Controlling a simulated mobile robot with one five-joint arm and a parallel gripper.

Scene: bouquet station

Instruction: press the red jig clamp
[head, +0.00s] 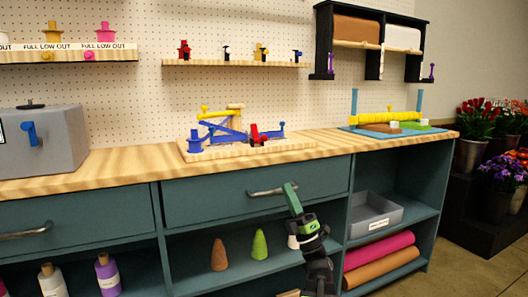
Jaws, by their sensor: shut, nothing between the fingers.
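The red jig clamp (255,133) is a small red piece with dark parts at its base. It sits at the right side of a wooden jig board (205,154) on the counter, beside blue and yellow jig parts (220,128). My gripper (289,186) is green and dark, shut and empty. It points up in front of the cabinet's drawer, lower in the picture than the clamp and to its right, apart from it. It covers part of a pale object on the shelf behind.
A grey box (45,138) stands at the counter's left. A blue mat (370,130) with a yellow roll (385,117) is at the right. Wooden counter (325,140) lies clear between the jig and mat. A drawer handle (265,192) juts out by my gripper.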

